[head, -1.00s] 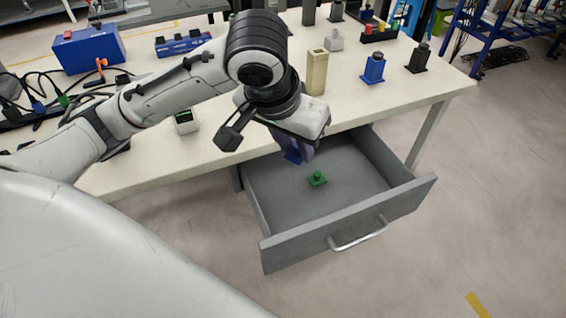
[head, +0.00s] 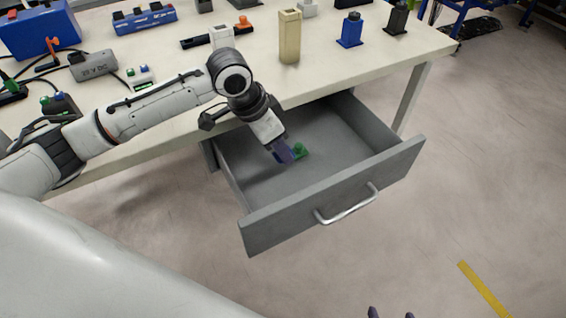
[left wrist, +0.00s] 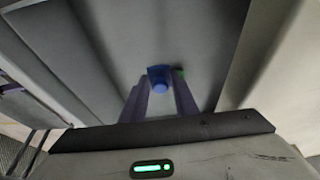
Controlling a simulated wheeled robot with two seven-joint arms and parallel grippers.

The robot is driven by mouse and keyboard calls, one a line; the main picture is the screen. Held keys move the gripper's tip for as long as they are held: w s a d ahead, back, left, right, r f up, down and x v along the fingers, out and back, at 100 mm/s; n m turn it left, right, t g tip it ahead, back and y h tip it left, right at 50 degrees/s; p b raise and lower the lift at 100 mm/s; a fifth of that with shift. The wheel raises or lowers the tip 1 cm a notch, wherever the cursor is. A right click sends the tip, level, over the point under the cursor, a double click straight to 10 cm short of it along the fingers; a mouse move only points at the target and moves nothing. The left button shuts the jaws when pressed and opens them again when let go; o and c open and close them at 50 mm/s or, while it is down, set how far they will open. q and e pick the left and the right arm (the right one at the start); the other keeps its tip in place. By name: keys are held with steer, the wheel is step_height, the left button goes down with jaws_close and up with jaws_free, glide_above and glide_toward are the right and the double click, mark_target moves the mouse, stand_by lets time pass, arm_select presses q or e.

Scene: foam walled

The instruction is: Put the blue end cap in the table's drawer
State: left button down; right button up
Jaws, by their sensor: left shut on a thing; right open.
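The blue end cap (left wrist: 160,80) is between the fingertips of my left gripper (left wrist: 160,98) in the left wrist view. In the head view my left gripper (head: 283,152) reaches down into the table's open drawer (head: 290,217), shut on the cap, which is mostly hidden by the fingers. The fingertips are low, near the drawer floor; I cannot tell whether the cap touches it. Only the fingertips of my right gripper (head: 391,313) show, apart, at the bottom edge of the head view, away from the drawer.
A green piece (head: 301,150) lies in the drawer right beside my left gripper. The right side of the drawer floor is bare. On the table (head: 330,70) stand a beige block (head: 289,38), a blue part (head: 351,30) and a dark part (head: 397,20). Open floor lies right of the drawer.

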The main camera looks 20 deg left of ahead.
mark_target(277, 157)
arm_select(q)
step_height(277, 157, down, 5)
steer(key=shift+f+b, duration=0.15)
steer(key=shift+b, duration=0.4)
steer(key=c, duration=1.4)
jaws_free()
steer(key=shift+f, duration=0.1)
steer(key=shift+r, duration=0.3)
steer(key=shift+p+v, duration=1.35)
steer(key=shift+v, duration=4.55)
